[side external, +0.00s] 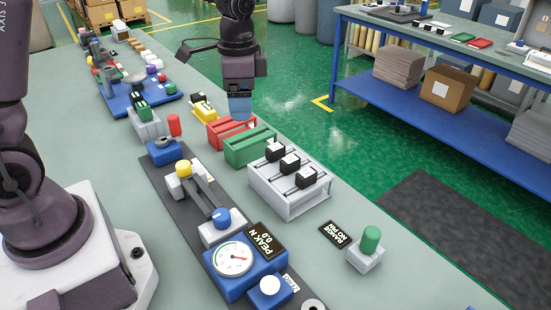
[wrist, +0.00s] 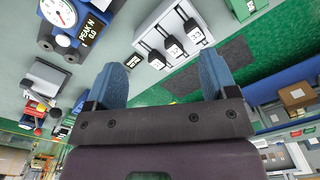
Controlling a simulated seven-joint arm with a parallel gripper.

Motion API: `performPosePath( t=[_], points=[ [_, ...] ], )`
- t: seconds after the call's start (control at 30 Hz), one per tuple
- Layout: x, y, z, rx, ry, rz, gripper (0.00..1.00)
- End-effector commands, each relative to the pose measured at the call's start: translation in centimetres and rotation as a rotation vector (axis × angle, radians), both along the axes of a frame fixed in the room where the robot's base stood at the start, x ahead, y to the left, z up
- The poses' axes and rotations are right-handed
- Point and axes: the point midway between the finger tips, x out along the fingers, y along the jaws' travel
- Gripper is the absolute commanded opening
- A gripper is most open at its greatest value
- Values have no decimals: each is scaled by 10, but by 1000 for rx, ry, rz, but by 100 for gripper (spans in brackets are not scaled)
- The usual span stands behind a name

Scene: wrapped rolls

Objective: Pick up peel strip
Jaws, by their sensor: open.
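No item is clearly marked as the peel strip. Possible ones are the black pieces with white labels (side external: 290,162), standing in a white slotted rack (side external: 292,203) on the bench; they also show in the wrist view (wrist: 173,47). My gripper (side external: 240,108) is above the bench's far edge, near the red and green bins, up and left of the rack in the side view. In the wrist view its two blue fingers (wrist: 162,82) are wide apart with nothing between them.
A blue gauge box (side external: 245,280) with a "PEAK N 0.0" display sits on a dark mat, beside a bar fixture with a blue knob (side external: 222,217). A red bin (side external: 229,138) and green bin (side external: 250,149) stand near the rack. A green button post (side external: 370,240) is at the right.

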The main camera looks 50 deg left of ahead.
Motion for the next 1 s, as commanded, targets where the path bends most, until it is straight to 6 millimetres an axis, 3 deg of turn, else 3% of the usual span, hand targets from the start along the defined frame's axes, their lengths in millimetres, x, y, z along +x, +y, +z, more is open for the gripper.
performPosePath(
  t=[0.1,0.2,0.37,0.63,1.0],
  points=[
    [35,8,-35,-21,49,-245,79],
    [60,12,-54,-34,55,-478,79],
    [87,14,-47,-17,13,-777,79],
    [88,15,-51,-12,13,-987,79],
    [88,15,-113,-12,14,-987,79]
  ],
)
